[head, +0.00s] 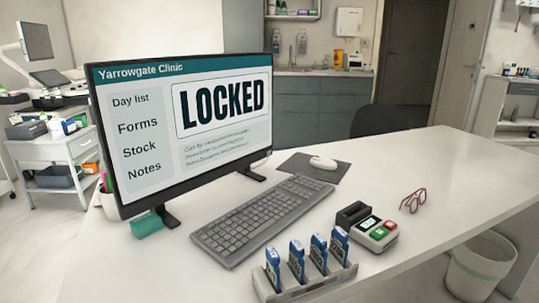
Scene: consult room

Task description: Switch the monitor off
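The monitor (188,131) stands on the white desk, left of the picture's middle, turned a little to the right. Its screen is lit and reads "Yarrowgate Clinic" and "LOCKED", with a side list of Day list, Forms, Stock and Notes. Its black frame and two feet show. No power button can be made out on the visible frame, and the back of the monitor is hidden. Neither of my grippers is in view.
On the desk (440,165) are a keyboard (262,218), a mouse (323,163) on a dark mat, a card terminal (376,233), red glasses (413,201) and a rack with several blue-white items (305,285). A bin (481,268) stands at right. The desk's right part is clear.

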